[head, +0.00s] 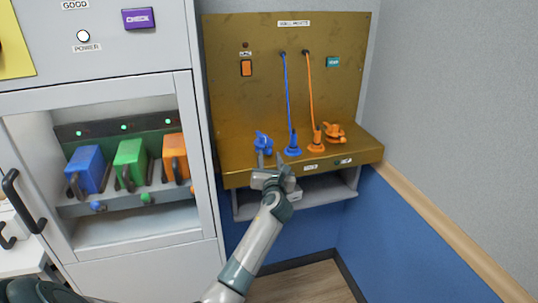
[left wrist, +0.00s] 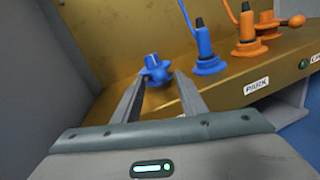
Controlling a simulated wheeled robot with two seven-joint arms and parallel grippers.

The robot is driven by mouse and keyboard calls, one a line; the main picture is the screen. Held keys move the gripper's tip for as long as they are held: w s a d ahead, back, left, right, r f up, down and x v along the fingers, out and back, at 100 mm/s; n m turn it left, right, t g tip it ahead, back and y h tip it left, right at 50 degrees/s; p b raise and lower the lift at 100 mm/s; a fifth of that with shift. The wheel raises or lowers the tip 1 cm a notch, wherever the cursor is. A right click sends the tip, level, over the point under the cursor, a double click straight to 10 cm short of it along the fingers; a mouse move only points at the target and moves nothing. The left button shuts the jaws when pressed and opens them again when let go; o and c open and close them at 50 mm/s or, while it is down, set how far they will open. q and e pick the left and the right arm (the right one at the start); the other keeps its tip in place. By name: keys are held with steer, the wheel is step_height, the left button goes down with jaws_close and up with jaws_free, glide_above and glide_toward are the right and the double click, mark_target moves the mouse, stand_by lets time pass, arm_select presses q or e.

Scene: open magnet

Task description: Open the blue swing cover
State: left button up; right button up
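A blue box-like cover (head: 87,170) with a dark handle is at the left inside the cabinet's front opening, and looks closed. A small blue fitting (head: 263,140) stands at the left of the brass shelf; I cannot tell if it is part of a cover. My left gripper (head: 271,160) is at the shelf's front edge, far right of the blue cover. In the left wrist view my left gripper (left wrist: 158,84) is open, its fingers pointing at the blue fitting (left wrist: 155,69), which shows between and just beyond the tips. Contact is unclear. My right gripper is not in view.
Green (head: 131,162) and orange (head: 175,157) covers stand beside the blue one. A blue plug (head: 292,145) and an orange plug (head: 317,139) with cords stand on the brass shelf (head: 225,160), with an orange fitting (head: 334,132) to their right. A grey wall bounds the right.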

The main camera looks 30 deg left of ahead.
arm_select(q)
steer(key=shift+x, duration=0.95)
steer(key=shift+c, duration=0.5)
jaws_close()
steer(key=shift+s+a+r+p, duration=0.2)
steer(key=shift+s+p, duration=0.05)
steer(key=shift+p, duration=0.5)
steer(key=s+a+m+t+h+p, duration=0.1)
steer(key=p, duration=0.2)
steer(key=shift+a+r+h, duration=0.15)
steer(key=shift+h, duration=0.25)
steer(key=shift+s+a+m+t+h+p, duration=0.4)
steer(key=shift+s+a+m+h+p, duration=0.1)
steer(key=shift+m+p, duration=0.2)
steer(key=shift+s+a+f+h, duration=0.2)
steer(key=shift+a+f+h, duration=0.1)
steer(key=shift+h, duration=0.1)
